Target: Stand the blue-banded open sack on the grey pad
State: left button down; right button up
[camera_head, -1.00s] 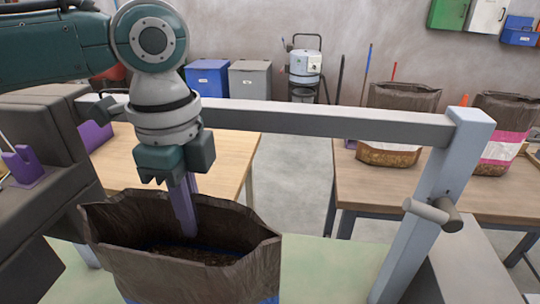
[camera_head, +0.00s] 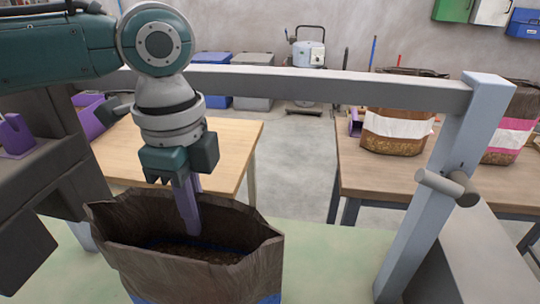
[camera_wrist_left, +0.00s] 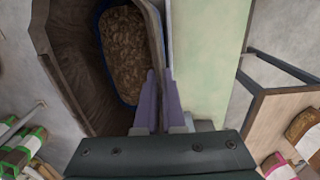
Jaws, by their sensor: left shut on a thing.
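The blue-banded open sack (camera_head: 190,275) is dark brown paper, its mouth open upward at the lower left of the head view. Brown pellets show inside it. A strip of its blue band shows at the bottom picture edge, and its base is out of view. My left gripper (camera_head: 188,222) points down with its purple fingers at the sack's mouth. In the left wrist view the fingers (camera_wrist_left: 160,100) are shut on the sack's wall, one on each side, with the pellets (camera_wrist_left: 126,55) to the left. I cannot make out the grey pad. My right gripper is not in view.
A grey crossbar (camera_head: 320,88) runs behind my left gripper to a slanted post (camera_head: 440,190) with a short peg (camera_head: 440,184). A pale green surface (camera_head: 335,255) lies behind the sack. Other sacks (camera_head: 398,128) stand on the right wooden table (camera_head: 375,178). A second wooden table (camera_head: 225,148) is behind.

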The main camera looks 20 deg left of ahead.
pick_arm(q)
jog(key=shift+f, duration=0.4)
jog(key=c, duration=0.9)
grip_release()
jog(key=shift+c, duration=0.2)
jog(key=shift+f, duration=0.1)
